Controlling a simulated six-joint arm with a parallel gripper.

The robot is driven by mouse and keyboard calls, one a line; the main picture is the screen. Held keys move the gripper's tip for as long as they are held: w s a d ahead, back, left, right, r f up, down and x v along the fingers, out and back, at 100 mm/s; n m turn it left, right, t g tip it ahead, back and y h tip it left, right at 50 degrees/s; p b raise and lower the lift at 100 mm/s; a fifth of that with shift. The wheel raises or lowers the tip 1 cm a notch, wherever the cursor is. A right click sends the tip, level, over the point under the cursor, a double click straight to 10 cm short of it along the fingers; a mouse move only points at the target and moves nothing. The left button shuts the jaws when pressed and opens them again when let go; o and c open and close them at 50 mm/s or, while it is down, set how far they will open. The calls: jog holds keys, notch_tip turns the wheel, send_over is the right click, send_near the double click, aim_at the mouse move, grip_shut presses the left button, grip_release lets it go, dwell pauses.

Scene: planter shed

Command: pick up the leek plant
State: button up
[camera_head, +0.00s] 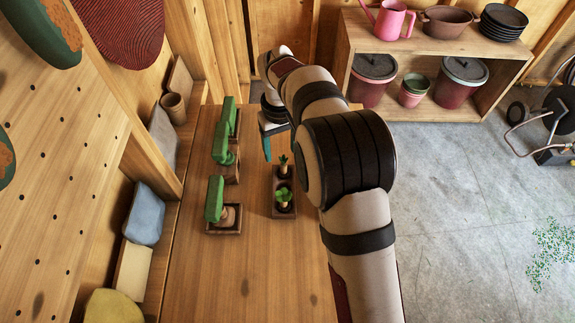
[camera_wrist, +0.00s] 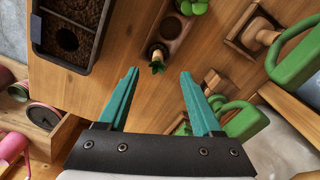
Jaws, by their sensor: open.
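The leek plant (camera_head: 283,162), small with a pale stem and narrow green leaves, appears to be the one in the far hole of a dark wooden two-hole holder (camera_head: 284,178). It also shows in the wrist view (camera_wrist: 157,64), upper middle, just beyond the fingertips. In the head view one teal finger (camera_head: 267,147) shows; my arm hides the rest.
Several green-handled tools on wooden bases (camera_head: 215,200) stand left of the holder. A black planter with soil (camera_wrist: 75,38) is at the wrist view's upper left. A shelf with pots (camera_head: 430,60) stands beyond the table. The near tabletop (camera_head: 235,275) is clear.

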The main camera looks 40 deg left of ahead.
aim_at(283, 160)
jog(key=f, duration=0.6)
jog(key=shift+w+d+f, duration=0.1)
jog(key=shift+d+f, duration=0.15)
jog(key=shift+f, duration=0.15)
jog(key=c, duration=1)
jog(key=shift+r, duration=0.2)
jog(key=shift+r, duration=0.35)
notch_tip(283, 160, up, 3)
jog(key=w+d+r, duration=0.5)
jog(key=d+r, duration=0.1)
jog(key=d, duration=0.6)
jog(key=s+d, duration=0.1)
jog(key=d, duration=0.4)
jog(key=shift+s+f, duration=0.25)
jog(key=shift+f, duration=0.1)
